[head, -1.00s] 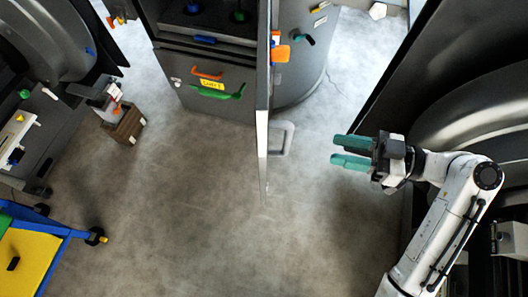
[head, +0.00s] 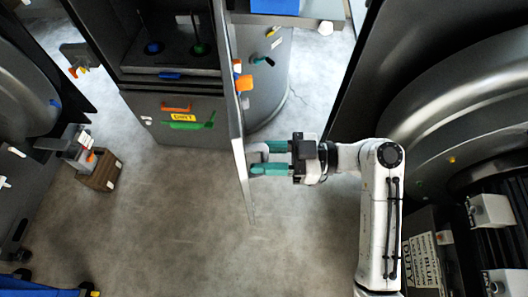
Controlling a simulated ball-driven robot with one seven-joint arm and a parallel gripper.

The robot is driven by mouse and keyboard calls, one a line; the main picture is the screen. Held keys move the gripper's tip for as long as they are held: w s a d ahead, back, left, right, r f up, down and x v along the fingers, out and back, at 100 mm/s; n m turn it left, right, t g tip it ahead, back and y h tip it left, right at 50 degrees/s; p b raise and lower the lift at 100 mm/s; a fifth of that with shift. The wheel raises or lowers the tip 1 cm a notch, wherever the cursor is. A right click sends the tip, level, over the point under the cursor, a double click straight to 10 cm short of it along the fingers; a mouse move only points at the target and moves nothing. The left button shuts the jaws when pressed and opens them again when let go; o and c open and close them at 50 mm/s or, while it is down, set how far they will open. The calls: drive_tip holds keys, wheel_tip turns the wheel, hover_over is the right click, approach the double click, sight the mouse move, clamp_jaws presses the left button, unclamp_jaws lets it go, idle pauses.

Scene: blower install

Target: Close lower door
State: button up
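A tall grey door (head: 236,120) stands open and is seen almost edge-on, in front of the dark cabinet (head: 160,82). Its light grey handle (head: 257,150) sticks out on the right side of the door. My gripper (head: 268,157) comes from the right with its teal fingers apart. The fingertips are at the handle, close to the door face. The handle is partly hidden by the fingers, so I cannot tell whether they touch it.
The cabinet's lower front has an orange handle, a yellow label and a green handle (head: 188,125). A brown wooden box (head: 100,170) stands on the floor at left. Large dark machinery (head: 470,100) fills the right side. The floor below the door is clear.

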drive_tip(key=shift+a, duration=0.15)
drive_tip(key=shift+c, duration=0.3)
clamp_jaws()
